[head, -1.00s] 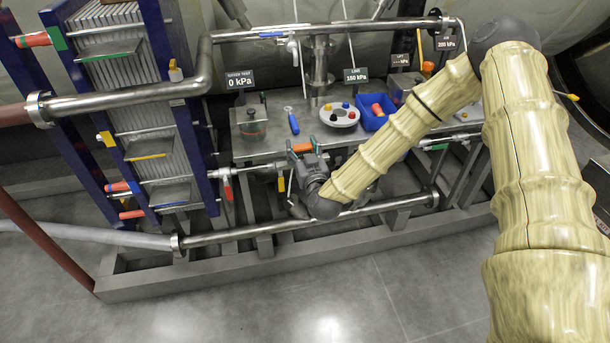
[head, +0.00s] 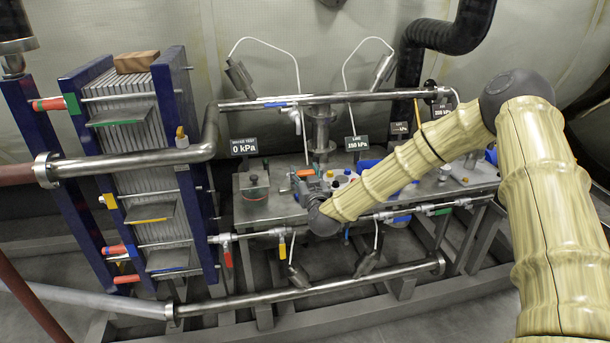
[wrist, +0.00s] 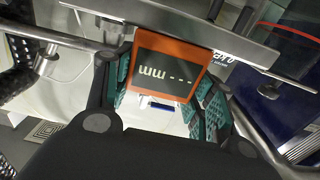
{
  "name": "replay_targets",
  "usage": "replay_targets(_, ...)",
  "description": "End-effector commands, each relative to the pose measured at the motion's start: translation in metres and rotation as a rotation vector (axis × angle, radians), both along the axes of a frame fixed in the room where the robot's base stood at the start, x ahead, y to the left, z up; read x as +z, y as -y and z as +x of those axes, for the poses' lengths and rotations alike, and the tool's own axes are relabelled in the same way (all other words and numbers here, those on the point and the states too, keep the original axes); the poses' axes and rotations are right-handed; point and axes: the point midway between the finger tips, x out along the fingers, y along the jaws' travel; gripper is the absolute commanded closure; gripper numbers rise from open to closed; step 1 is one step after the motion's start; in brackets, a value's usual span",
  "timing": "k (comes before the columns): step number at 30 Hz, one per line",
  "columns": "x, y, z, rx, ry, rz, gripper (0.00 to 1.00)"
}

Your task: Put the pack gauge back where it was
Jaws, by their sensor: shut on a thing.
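The pack gauge is an orange block with a dark display showing "mm" and dashes, which appears upside down in the wrist view (wrist: 167,72). My gripper (wrist: 163,92) is shut on it, with teal finger pads on both sides. In the head view the orange gauge (head: 305,172) shows small at the end of my arm, in front of or above the left-middle part of the steel bench (head: 262,208). My gripper (head: 303,181) is partly hidden there by my own wrist. I cannot tell the exact gap between gauge and bench.
The blue-framed plate pack (head: 190,160) stands left, with a wooden block (head: 137,61) on top. Pipes (head: 300,300) run before the bench and above it. The bench carries a lidded jar (head: 255,190), a knobbed white dish (head: 343,177) and a blue bin (head: 369,165).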

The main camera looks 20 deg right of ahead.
Motion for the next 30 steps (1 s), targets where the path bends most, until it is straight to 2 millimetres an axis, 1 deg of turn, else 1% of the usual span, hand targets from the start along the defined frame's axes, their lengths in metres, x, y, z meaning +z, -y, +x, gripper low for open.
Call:
replay_targets(1, -0.008, 0.0, 0.0, -0.001, 0.0, 0.001, 0.69)
replay_targets(12, -0.041, 0.0, 0.0, 0.001, 0.0, 0.0, 0.69)
replay_targets(15, -0.047, -0.001, 0.0, 0.001, 0.001, 0.001, 0.69)
replay_targets(20, -0.052, -0.001, 0.0, 0.001, 0.001, 0.001, 0.69)
replay_targets(30, -0.053, -0.001, 0.0, 0.001, 0.001, 0.0, 0.69)
